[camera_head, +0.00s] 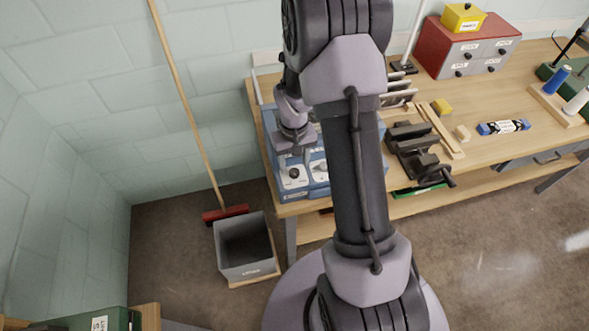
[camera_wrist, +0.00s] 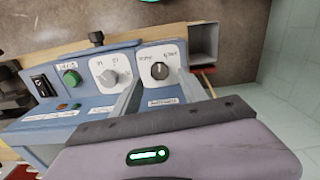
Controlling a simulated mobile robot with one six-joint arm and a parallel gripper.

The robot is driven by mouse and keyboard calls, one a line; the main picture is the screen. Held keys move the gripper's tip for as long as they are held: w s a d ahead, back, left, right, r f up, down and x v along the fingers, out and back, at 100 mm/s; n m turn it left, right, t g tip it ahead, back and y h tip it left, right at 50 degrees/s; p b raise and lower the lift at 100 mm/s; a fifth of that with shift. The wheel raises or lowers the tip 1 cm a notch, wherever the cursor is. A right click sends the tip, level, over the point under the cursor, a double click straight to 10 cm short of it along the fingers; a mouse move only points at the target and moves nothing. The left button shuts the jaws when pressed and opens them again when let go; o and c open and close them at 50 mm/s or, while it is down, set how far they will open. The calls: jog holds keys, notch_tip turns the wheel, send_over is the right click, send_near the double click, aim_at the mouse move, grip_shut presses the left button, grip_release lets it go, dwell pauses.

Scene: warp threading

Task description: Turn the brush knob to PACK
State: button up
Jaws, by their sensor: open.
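A blue control box (camera_head: 292,194) stands at the left end of the bench. In the wrist view its panel (camera_wrist: 75,118) has two white dial plates. The plate nearer the panel's end carries a dark round knob (camera_wrist: 160,71) with a light pointer mark. The other carries a grey knob (camera_wrist: 110,78). The labels are too small to read surely, so I cannot tell which says PACK. My gripper (camera_wrist: 159,78) is open. Its fingers appear on either side of the dark knob; contact is not clear. In the head view my gripper (camera_head: 295,158) is just above the box's left dial.
A green button (camera_wrist: 71,77) and a black switch (camera_wrist: 42,86) share the panel. A grey bin (camera_head: 246,248) and a broom (camera_head: 226,214) stand on the floor left of the bench. A black vise (camera_head: 417,155) sits on the bench right of my arm.

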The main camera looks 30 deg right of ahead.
aim_at(294, 172)
notch_tip(294, 172, down, 4)
jog(key=shift+r, duration=0.25)
grip_shut()
jog(key=shift+n, duration=0.3)
jog(key=n, duration=0.4)
jog(key=shift+n+b, duration=0.3)
jog(key=shift+n, duration=2.6)
